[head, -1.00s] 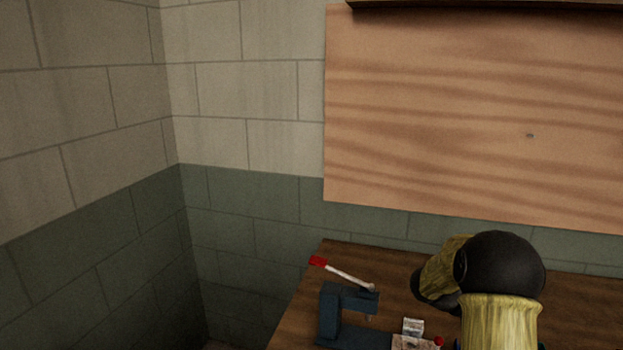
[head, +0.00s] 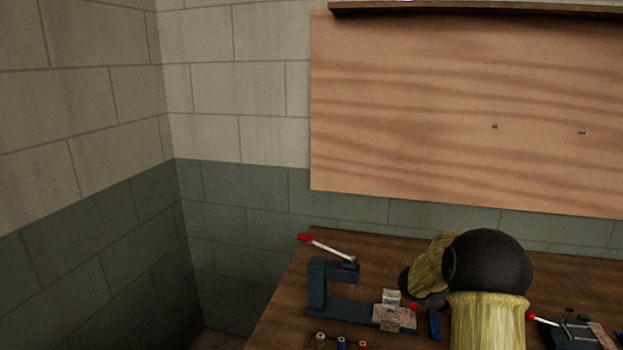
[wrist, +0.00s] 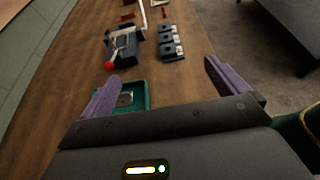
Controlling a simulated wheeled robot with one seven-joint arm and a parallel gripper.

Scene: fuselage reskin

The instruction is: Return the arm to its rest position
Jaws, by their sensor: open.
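My arm shows at the lower right of the head view as a black rounded joint with yellow-green sleeves, raised over the workbench (head: 285,325). The arm hides part of the bench, and my gripper is out of sight there. In the wrist view my gripper (wrist: 160,90) has its two purple fingers spread wide apart. Nothing is held between them. A green tray (wrist: 142,97) with a grey piece in it lies below, partly behind the left finger.
A blue-grey press (head: 316,285) with a red-tipped lever stands at the bench's left. Small spools (head: 341,342) stand in front of it. Another red-knobbed tool (head: 575,333) is at the right. A wooden board (head: 450,110) hangs behind. In the wrist view, grey floor (wrist: 235,50) lies right of the bench.

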